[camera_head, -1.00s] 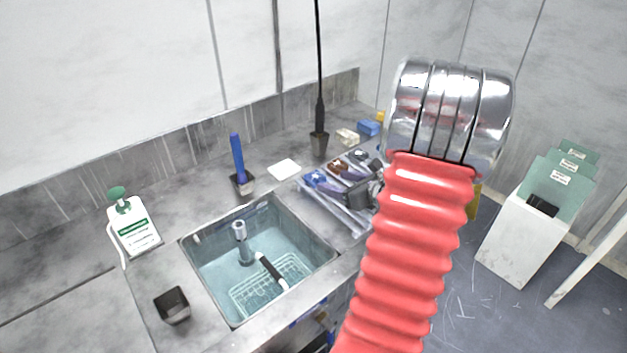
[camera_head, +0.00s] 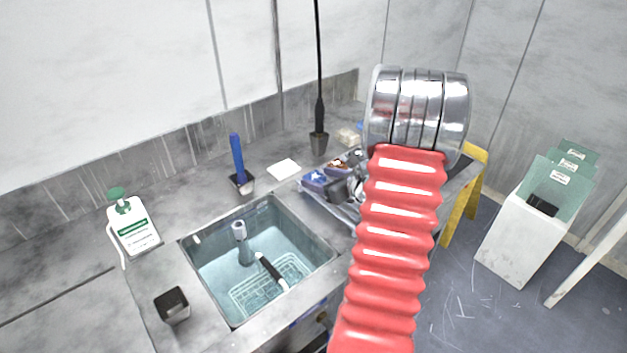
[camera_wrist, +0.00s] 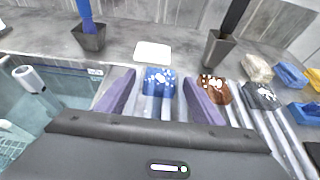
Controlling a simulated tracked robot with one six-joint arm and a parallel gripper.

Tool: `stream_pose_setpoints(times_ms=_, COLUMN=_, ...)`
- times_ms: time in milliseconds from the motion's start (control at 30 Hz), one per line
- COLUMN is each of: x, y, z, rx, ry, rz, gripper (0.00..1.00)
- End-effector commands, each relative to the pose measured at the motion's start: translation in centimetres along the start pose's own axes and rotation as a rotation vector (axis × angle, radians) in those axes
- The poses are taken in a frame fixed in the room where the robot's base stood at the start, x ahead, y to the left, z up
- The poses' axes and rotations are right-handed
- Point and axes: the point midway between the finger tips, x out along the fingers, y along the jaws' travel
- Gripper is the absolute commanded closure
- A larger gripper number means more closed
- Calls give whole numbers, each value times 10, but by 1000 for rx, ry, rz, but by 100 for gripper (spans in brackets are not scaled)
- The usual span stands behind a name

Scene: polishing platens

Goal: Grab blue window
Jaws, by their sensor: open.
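The blue window (camera_wrist: 158,82), a small blue piece with white spots, rests on the metal rails of a rack in the wrist view. My gripper (camera_wrist: 159,76) is open, with its two purple fingers on the left and right of the blue window. A gap shows between each finger and the piece. Nothing is held.
A brown piece (camera_wrist: 214,88) and a dark piece (camera_wrist: 262,96) lie on the rails to the right. Blue and yellow blocks stand farther right. A white pad (camera_wrist: 152,51) lies behind. The sink (camera_head: 262,262) is to the left, with a cup holding a blue handle (camera_head: 237,155) behind it.

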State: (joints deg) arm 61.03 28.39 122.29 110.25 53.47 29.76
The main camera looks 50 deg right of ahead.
Motion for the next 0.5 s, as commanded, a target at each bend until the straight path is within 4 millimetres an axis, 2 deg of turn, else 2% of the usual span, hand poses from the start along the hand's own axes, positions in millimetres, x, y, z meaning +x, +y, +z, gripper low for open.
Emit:
stream_pose_setpoints(times_ms=133, x=10, y=1, z=0, rx=1, ry=0, rz=1, gripper=39)
stream_pose_setpoints(times_ms=500, x=10, y=0, z=0, rx=1, ry=0, rz=0, gripper=39)
